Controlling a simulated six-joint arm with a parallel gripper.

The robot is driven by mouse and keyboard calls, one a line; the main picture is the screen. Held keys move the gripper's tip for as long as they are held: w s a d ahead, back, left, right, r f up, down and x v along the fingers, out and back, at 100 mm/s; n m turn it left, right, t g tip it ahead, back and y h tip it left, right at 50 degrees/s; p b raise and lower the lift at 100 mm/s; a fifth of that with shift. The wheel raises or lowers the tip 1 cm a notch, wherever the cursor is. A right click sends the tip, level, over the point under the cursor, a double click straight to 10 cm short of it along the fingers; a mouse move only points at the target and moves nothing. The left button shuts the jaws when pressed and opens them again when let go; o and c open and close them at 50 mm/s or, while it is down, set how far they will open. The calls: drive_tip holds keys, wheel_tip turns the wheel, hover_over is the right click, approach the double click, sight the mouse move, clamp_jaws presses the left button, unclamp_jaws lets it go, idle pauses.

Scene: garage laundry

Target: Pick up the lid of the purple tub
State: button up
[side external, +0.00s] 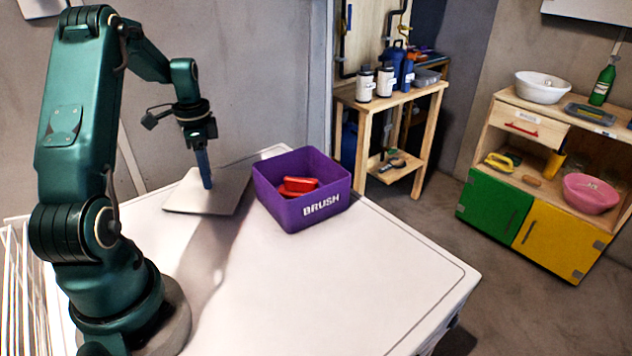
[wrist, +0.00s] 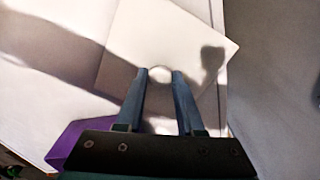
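The lid is a pale off-white square plate (side external: 185,198) lying on the white worktop behind and left of the purple tub. In the wrist view the lid (wrist: 145,35) has a small round pale knob (wrist: 160,72) near its middle. My gripper (side external: 207,187) points straight down over the lid, its tips at about knob height. In the wrist view the two blue fingers (wrist: 160,74) are apart with the knob showing between their tips. I cannot tell whether they press on it. The purple tub (side external: 319,207), marked BRUSH, stands uncovered beside the lid with red items (side external: 298,185) inside.
The white worktop (side external: 310,290) is clear in front of the tub. The tub (wrist: 75,145) stands close to the lid. A wooden bench (side external: 400,98) with bottles and a cupboard (side external: 520,215) with bowls stand apart on the floor.

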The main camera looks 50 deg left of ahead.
clamp_jaws()
drive_tip(key=shift+m, duration=0.3)
wheel_tip(320, 180, up, 8)
drive_tip(key=shift+r, duration=0.25)
wheel_tip(320, 180, down, 3)
drive_tip(key=shift+f, duration=2.6)
